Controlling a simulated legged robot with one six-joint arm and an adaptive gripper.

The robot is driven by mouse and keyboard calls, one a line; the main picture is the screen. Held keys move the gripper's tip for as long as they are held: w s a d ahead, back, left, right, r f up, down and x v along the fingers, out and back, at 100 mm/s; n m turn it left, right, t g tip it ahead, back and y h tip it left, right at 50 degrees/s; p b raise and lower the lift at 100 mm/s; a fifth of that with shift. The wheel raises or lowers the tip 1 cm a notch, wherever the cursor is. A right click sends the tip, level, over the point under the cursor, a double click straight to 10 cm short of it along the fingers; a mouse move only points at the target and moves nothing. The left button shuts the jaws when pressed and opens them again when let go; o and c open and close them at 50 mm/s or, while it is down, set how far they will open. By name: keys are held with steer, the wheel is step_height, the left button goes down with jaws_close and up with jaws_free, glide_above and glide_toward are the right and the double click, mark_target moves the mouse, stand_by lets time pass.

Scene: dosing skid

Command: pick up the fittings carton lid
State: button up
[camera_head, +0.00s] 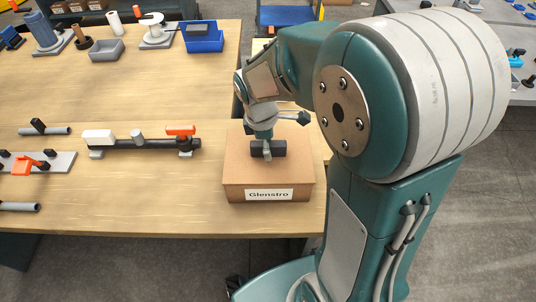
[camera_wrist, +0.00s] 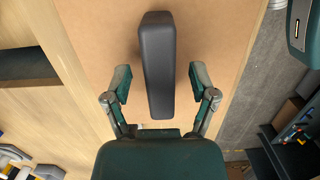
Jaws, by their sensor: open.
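The fittings carton lid (camera_head: 237,165) is the flat brown top of a cardboard carton near the table's right front corner. A dark bar handle (camera_head: 276,148) stands on the lid. The carton front bears a white label reading "Glenstro" (camera_head: 268,194). In the wrist view, the lid (camera_wrist: 100,40) fills the middle and the dark grey handle (camera_wrist: 157,50) runs lengthwise between my fingers. My gripper (camera_wrist: 160,82) is open, one finger on each side of the handle, with a visible gap on both sides. In the head view, my arm partly hides the lid's far part.
A pipe assembly with an orange-handled valve (camera_head: 181,131) lies left of the carton. Bare wood (camera_head: 150,200) lies left of the carton. The table's edge is close at right and front.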

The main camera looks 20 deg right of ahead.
steer(key=shift+f, duration=0.45)
steer(key=shift+c, duration=0.3)
jaws_close()
steer(key=shift+r, duration=0.1)
